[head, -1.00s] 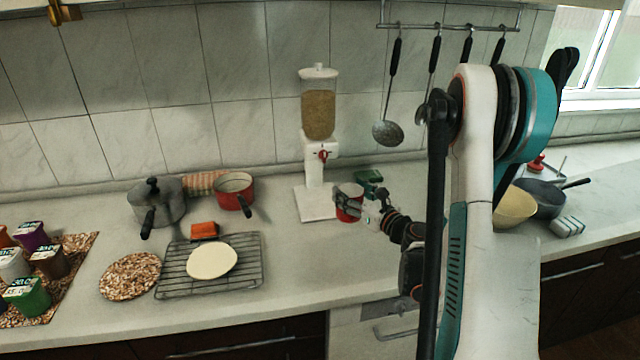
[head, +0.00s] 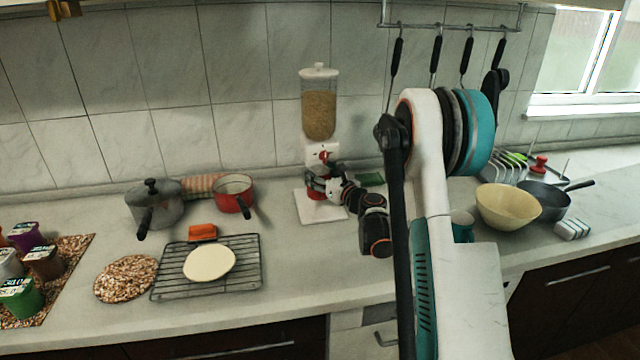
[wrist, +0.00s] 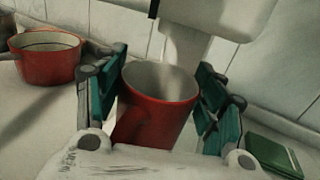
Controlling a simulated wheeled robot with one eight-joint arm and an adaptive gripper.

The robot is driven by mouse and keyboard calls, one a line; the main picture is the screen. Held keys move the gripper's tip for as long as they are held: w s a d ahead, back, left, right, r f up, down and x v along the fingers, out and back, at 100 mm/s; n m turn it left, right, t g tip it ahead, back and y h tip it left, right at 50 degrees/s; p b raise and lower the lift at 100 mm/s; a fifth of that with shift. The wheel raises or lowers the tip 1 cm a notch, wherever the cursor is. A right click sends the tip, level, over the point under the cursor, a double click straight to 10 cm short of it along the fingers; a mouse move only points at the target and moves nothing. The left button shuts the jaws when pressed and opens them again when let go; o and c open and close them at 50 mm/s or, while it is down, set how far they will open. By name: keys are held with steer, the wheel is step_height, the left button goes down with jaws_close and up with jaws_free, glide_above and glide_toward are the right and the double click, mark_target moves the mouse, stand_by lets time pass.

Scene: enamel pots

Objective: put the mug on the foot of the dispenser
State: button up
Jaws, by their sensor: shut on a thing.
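The red mug (wrist: 150,112), pale inside, is between the two teal finger pads of my gripper (wrist: 162,100) in the wrist view, and the gripper is shut on it. In the head view the mug (head: 315,194) shows small and partly hidden by my gripper (head: 322,186). It is upright, over or on the white foot (head: 310,215) of the dispenser (head: 319,110); I cannot tell whether it touches the foot. The dispenser has a clear hopper of grain and a red knob above the mug.
A red saucepan (head: 233,195) and a grey pot (head: 155,204) stand left of the dispenser. A green box (wrist: 272,155) lies close on the right. A wire rack (head: 247,277) with a pale disc is in front. A cream bowl (head: 508,207) is far right.

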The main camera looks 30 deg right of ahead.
step_height(320, 180, down, 3)
steer(key=shift+b, duration=0.55)
steer(key=shift+r, duration=0.15)
steer(key=o, duration=1.3)
steer(key=s+p, duration=0.1)
steer(key=s, duration=0.3)
steer(key=s+d+p, duration=0.1)
steer(key=s, duration=0.3)
steer(key=s+p, duration=0.1)
steer(key=s, duration=0.3)
steer(key=shift+d+p, duration=0.2)
steer(key=shift+p, duration=0.2)
